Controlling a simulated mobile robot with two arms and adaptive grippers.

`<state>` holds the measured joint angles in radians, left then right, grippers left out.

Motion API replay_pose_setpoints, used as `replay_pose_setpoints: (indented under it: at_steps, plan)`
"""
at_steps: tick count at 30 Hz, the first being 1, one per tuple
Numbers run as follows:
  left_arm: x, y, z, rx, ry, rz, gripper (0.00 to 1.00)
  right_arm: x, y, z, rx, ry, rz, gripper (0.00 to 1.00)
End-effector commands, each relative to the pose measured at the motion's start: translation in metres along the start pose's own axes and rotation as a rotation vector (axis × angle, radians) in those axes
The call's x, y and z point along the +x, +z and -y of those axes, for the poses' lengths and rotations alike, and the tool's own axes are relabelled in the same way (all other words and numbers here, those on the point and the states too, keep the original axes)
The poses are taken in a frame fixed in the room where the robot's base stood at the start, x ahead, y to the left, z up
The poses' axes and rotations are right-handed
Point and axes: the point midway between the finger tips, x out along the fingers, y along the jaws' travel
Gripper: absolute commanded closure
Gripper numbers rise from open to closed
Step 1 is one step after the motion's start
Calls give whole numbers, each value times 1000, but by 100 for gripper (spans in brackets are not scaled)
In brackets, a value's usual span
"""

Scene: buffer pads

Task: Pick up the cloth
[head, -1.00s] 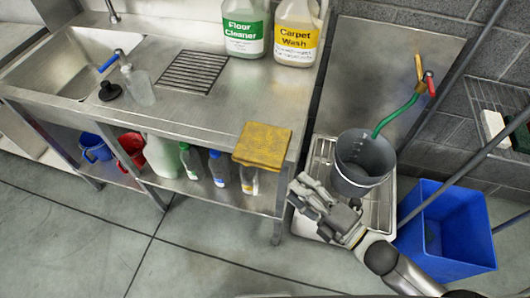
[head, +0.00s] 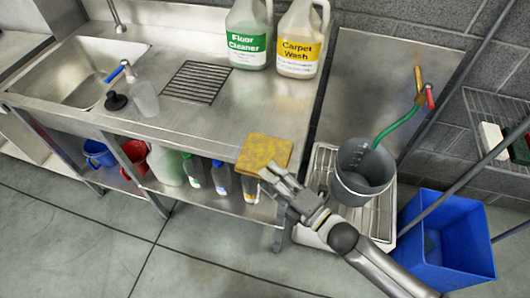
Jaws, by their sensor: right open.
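The yellow cloth (head: 264,152) lies folded over the front right corner of the steel sink counter (head: 190,110), with part of it at the edge. My right gripper (head: 272,183) is open, with its fingertips at the cloth's lower right edge. I cannot tell whether the fingers touch the cloth or are only in front of it. My left gripper is not in view.
Floor cleaner (head: 248,38) and carpet wash (head: 298,40) jugs stand at the back of the counter. A grey bucket (head: 357,180) sits in the floor basin to the right, beside a blue bin (head: 450,240). Bottles stand on the shelf below. The floor at the front is clear.

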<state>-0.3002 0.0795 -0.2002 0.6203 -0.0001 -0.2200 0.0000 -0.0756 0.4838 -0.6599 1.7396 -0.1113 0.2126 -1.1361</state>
Motion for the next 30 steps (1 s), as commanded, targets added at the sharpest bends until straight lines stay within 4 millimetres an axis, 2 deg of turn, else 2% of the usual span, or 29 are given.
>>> replay_pose_setpoints:
  at_steps: [3, 10, 21, 30]
  plan:
    - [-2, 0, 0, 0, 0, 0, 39, 9, 0, 0, -1, 0, 0, 54]
    - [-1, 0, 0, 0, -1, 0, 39, 9, 0, 1, 0, -1, -1, 54]
    - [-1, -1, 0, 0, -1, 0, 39, 9, 0, 1, 0, -1, 0, 100]
    - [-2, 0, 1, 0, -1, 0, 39, 9, 0, -1, -1, 1, -1, 100]
